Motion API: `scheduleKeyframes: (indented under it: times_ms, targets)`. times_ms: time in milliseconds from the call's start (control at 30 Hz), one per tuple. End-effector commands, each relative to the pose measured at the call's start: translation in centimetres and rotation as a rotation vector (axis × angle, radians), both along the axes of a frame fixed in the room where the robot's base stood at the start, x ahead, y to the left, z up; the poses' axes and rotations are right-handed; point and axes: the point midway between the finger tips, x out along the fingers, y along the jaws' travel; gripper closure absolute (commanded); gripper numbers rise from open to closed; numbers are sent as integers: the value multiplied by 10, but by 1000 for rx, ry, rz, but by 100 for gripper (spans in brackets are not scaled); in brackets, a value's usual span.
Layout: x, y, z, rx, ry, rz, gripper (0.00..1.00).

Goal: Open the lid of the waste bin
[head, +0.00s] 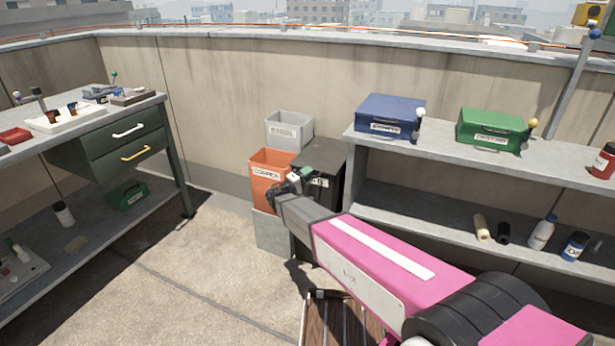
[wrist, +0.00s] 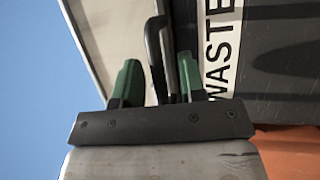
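The waste bin (head: 329,192) is a black box standing right of an orange bin, partly hidden by my arm. Its dark top (head: 322,151) looks down. In the wrist view its dark front (wrist: 285,75) fills the right side, with a white WASTE label (wrist: 219,50) turned sideways. A black curved handle (wrist: 155,50) stands at the bin's upper edge. My gripper (wrist: 160,80) has green fingertips on either side of the handle, apart, with a small gap showing. It also shows at the bin's upper front in the head view (head: 298,177). Firm contact with the handle is not visible.
The orange bin (head: 270,166) and a grey bin (head: 289,130) stand close beside the waste bin. A shelf unit (head: 400,151) with blue (head: 389,114) and green (head: 491,127) boxes stands right. A workbench (head: 90,117) with drawers is left. The floor (head: 190,275) between is clear.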

Motion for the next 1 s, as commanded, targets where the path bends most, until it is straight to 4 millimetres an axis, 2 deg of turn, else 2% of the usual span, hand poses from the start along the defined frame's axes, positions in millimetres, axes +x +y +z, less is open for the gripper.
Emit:
scheduleKeyframes:
  times_ms: [133, 167, 200, 267, 467, 667, 867, 1000]
  targets:
    - [0, 0, 0, 0, 0, 0, 63]
    - [0, 0, 0, 0, 0, 0, 69]
    - [0, 0, 0, 0, 0, 0, 82]
    - [0, 0, 0, 0, 0, 0, 100]
    - [0, 0, 1, 1, 1, 0, 100]
    - [-1, 0, 11, 9, 21, 0, 100]
    - [1, -1, 36, 32, 81, 1, 100]
    - [4, -2, 62, 56, 147, 2, 100]
